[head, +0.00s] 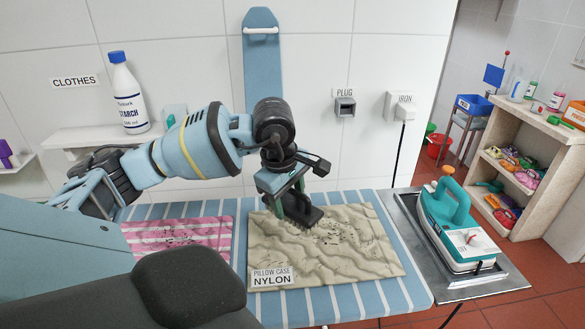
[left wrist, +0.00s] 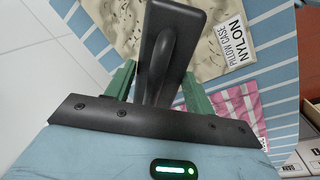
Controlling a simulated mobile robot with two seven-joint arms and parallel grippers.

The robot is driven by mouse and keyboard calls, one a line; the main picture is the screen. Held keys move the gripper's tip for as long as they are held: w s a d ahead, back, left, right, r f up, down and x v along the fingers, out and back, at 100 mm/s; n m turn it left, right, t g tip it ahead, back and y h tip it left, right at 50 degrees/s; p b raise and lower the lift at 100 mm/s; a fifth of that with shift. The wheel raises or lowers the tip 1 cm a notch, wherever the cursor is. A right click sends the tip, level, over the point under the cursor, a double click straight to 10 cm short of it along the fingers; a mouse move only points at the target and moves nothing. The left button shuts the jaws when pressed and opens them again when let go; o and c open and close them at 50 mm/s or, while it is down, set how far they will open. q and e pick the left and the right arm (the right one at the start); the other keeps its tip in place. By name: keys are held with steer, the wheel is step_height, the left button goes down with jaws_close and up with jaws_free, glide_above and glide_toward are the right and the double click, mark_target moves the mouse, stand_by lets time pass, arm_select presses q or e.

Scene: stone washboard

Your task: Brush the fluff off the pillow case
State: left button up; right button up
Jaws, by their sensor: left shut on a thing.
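The beige, wrinkled pillow case (head: 335,255) lies on the blue-and-white striped ironing board, with a label reading PILLOW CASE NYLON. Dark specks of fluff (head: 345,232) show on its upper part. My left gripper (head: 296,207) is over the pillow case's upper left part, shut on a dark brush (head: 308,217). In the left wrist view the brush (left wrist: 170,50) sits between the green fingers, with the pillow case (left wrist: 208,18) behind it. In the head view the brush's lower edge is at the cloth; whether it touches I cannot tell. My right gripper is not in view.
A pink striped cloth (head: 185,236) with dark specks lies left of the pillow case. A teal iron (head: 455,225) stands on a metal plate (head: 490,279) at the right. A starch bottle (head: 128,95) stands on a wall shelf. A shelf unit (head: 530,160) stands further right.

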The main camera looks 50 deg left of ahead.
arm_select(q)
steer(key=shift+w+d+r, duration=0.3)
steer(key=shift+d, duration=0.3)
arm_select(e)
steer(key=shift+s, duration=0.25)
arm_select(q)
steer(key=shift+f, duration=0.1)
